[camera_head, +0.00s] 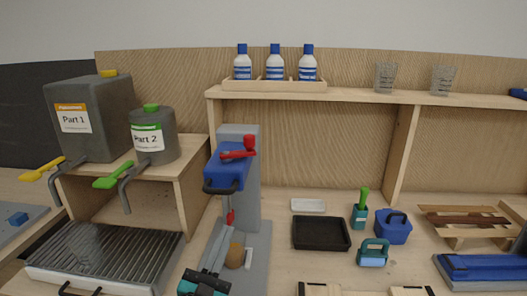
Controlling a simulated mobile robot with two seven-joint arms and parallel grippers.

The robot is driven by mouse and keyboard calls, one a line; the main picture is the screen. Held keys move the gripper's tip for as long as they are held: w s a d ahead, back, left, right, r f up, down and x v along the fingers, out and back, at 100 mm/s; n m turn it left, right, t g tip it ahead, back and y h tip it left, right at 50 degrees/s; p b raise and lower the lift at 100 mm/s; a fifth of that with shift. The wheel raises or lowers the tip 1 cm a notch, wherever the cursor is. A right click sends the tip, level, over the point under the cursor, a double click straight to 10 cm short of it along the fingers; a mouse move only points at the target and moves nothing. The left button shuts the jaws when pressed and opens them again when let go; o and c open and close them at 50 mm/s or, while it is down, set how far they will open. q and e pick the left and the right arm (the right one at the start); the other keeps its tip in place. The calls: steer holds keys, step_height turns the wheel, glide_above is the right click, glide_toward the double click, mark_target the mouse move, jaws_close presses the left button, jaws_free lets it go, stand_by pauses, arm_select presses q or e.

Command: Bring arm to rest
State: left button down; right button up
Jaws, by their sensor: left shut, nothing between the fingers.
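My left gripper (219,245) reaches up from the bottom edge, left of centre. It has a dark and teal body and narrow grey fingers, shut with nothing between them. It is in front of the grey stand (252,190) with a blue head (228,166) and a red lever (239,154). Its tips appear near a small red part below the blue head; I cannot tell whether they touch. My right gripper is not in view.
Left stand the Part 1 container (93,120) and Part 2 container (153,137), with yellow and green tap handles. A ribbed grey tray (105,255) lies below. Right are a black tray (320,233), blue box (393,228) and wooden frame (470,222). Bottles (275,66) stand on the shelf.

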arm_select(q)
steer(key=s+d+f+m+g+h, duration=0.6)
steer(key=s+f+m+g, duration=0.45)
steer(key=m, duration=1.25)
steer(key=s+a+f+m+g+y, duration=0.3)
steer(key=s+a+f+m+y, duration=0.15)
steer(key=s+a, duration=0.2)
steer(key=s+a+f+m+g+y, duration=0.35)
steer(key=s+a+m+y, duration=0.2)
steer(key=s, duration=0.25)
step_height(320, 180, down, 25)
steer(key=s+g+b, duration=0.1)
steer(key=s+b, duration=0.1)
steer(key=b, duration=0.1)
steer(key=s+a+f+g+b, duration=0.1)
steer(key=s+a+f+b, duration=0.1)
steer(key=s+f, duration=1.3)
step_height(320, 180, down, 3)
steer(key=shift+s+a+r+b, duration=0.1)
steer(key=shift+s+a+b, duration=0.25)
steer(key=shift+b, duration=0.35)
